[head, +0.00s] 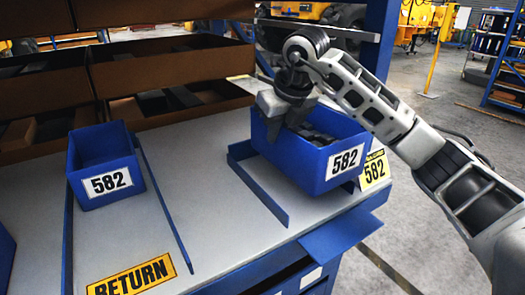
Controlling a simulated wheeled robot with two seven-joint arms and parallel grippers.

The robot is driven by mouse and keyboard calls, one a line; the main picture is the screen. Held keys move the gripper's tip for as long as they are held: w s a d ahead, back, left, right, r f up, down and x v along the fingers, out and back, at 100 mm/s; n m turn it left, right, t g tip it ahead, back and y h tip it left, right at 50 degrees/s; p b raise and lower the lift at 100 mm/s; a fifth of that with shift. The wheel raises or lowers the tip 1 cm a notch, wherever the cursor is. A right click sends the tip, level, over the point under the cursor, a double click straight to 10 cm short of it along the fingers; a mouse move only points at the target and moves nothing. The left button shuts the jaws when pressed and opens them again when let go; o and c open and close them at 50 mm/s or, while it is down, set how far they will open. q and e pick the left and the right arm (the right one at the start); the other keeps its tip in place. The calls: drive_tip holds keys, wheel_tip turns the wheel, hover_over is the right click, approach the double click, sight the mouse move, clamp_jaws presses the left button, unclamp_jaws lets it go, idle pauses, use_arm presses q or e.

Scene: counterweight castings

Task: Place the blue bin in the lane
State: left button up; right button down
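A blue bin (318,158) with a white 582 label stands at the right side of the grey table and holds dark pieces (318,134). A second blue bin (100,165), also labelled 582, stands at the left and looks empty. It sits at the back of a lane (130,225) between blue rails, with a yellow RETURN sign (131,278) at its front. My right gripper (280,128) points down at the left rim of the right bin. I cannot tell whether its fingers close on the rim. My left gripper is not in view.
A blue rail (262,190) runs beside the right bin. Brown shelf boxes (170,75) with dark pieces line the back left. The table surface between the two bins is clear.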

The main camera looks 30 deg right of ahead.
sight(262, 155)
drive_tip(key=w+f, duration=0.1)
drive_tip(key=w+a+f, duration=0.1)
drive_tip(key=w+f, duration=0.1)
drive_tip(key=f, duration=0.1)
drive_tip(key=shift+a+p, duration=0.35)
drive_tip(key=shift+p, duration=0.05)
wheel_tip(262, 155, down, 2)
drive_tip(key=shift+w+f+p, duration=0.1)
drive_tip(key=shift+f+p, duration=0.05)
drive_tip(key=shift+p, duration=0.4)
drive_tip(key=shift+f, duration=0.5)
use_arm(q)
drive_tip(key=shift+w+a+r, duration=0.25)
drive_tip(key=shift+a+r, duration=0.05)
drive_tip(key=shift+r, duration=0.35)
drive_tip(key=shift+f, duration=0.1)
use_arm(e)
drive_tip(key=shift+f, duration=0.1)
drive_tip(key=c, duration=1.8)
unclamp_jaws()
drive_tip(key=shift+o, duration=0.8)
